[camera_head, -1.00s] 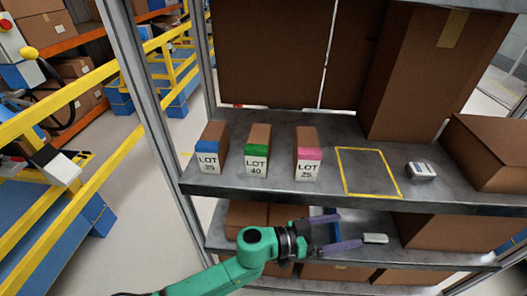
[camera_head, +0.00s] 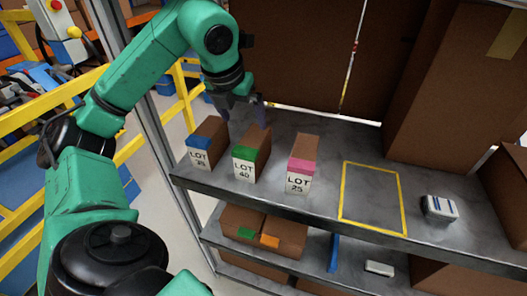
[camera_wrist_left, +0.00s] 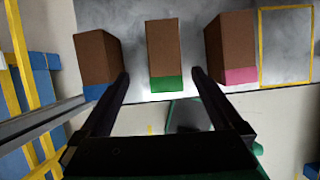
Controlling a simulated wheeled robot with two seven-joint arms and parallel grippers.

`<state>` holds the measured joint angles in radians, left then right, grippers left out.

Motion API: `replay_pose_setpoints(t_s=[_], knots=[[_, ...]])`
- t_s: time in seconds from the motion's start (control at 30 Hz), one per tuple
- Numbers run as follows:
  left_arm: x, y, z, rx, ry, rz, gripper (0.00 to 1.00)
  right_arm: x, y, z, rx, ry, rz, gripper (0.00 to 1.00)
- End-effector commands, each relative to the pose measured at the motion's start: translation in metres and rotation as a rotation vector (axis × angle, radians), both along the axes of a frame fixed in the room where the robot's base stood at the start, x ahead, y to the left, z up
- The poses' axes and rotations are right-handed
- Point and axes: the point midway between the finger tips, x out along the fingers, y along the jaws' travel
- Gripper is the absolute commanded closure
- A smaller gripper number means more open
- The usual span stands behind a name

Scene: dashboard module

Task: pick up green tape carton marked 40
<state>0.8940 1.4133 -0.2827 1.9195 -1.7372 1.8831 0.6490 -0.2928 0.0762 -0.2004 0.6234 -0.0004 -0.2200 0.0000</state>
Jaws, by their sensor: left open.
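The green tape carton marked LOT 40 (camera_head: 251,155) stands on the upper shelf, between the blue tape carton marked LOT 35 (camera_head: 206,145) and the pink tape carton marked LOT 25 (camera_head: 302,163). My left gripper (camera_head: 243,106) is open and empty, pointing down above the shelf around the green carton. In the left wrist view the green tape carton (camera_wrist_left: 164,46) lies between the lines of the two fingers (camera_wrist_left: 159,74), with no visible contact. The blue (camera_wrist_left: 97,56) and pink (camera_wrist_left: 231,46) cartons lie just outside the fingers. My right gripper is out of view.
A yellow outlined rectangle (camera_head: 373,164) on the shelf (camera_head: 330,222) is empty. Large brown boxes (camera_head: 455,80) stand behind. A metal post (camera_head: 152,133) and yellow rails stand left.

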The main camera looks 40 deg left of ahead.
Motion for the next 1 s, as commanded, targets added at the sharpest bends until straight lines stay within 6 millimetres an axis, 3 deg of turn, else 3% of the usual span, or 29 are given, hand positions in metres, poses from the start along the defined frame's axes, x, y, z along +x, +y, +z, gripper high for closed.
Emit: replay_pose_setpoints(t_s=[0.1, 0.27, 0.6, 1.0], knots=[[0.008, 0.003, -0.027, 0.001, 0.01, 0.001, 0.0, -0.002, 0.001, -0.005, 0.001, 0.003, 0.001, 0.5], [0.02, 0.005, -0.053, -0.001, 0.007, -0.001, 0.0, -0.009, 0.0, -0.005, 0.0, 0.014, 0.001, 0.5], [0.041, 0.005, -0.102, -0.005, 0.006, 0.0, 0.0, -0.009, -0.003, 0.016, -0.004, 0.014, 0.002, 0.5], [0.042, 0.005, -0.108, -0.005, 0.004, -0.002, 0.0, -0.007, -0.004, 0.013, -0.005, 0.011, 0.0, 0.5]])
